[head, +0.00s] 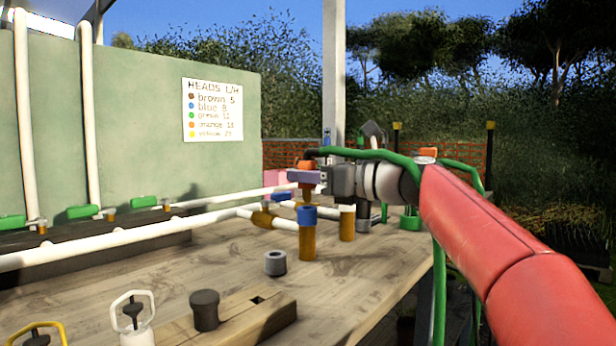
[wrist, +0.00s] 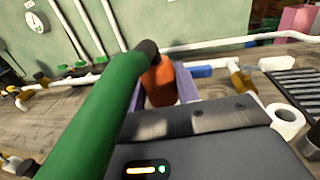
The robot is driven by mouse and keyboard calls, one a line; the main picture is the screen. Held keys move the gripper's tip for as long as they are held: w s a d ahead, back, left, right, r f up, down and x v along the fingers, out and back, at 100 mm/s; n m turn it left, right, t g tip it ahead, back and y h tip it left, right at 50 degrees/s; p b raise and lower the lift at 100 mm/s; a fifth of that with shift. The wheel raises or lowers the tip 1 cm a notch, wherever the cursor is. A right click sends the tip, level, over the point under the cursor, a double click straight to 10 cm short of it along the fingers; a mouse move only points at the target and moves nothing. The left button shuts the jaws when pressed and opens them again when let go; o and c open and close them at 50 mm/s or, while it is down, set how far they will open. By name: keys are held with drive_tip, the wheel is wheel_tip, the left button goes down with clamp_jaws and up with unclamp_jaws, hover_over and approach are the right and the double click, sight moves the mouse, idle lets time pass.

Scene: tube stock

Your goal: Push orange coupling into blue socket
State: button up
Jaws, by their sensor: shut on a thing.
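My gripper (head: 304,177) is shut on the orange coupling (head: 307,164), with its pale purple fingers at the coupling's sides. A green hose (head: 370,155) runs from the coupling's dark top back along my arm. The blue socket (head: 307,213) is a collar on top of an upright orange-brown post on the bench. The coupling's lower end is just above the socket, roughly in line with it; I cannot tell whether they touch. In the wrist view the orange coupling (wrist: 160,84) sits between the fingers, partly covered by the hose (wrist: 95,118). The socket cannot be made out there.
A grey ring (head: 275,263) lies in front. A wooden block (head: 238,320), a dark knob (head: 205,310) and wire-handled items (head: 133,315) are nearer. White pipes (head: 130,235) cross the bench's left side. The bench's front right is clear.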

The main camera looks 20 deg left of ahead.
sight(308, 196)
drive_tip(key=shift+f+b, duration=0.7)
drive_tip(key=shift+f, duration=1.35)
idle(1.8)
drive_tip(key=o, duration=1.1)
drive_tip(key=shift+c, duration=0.2)
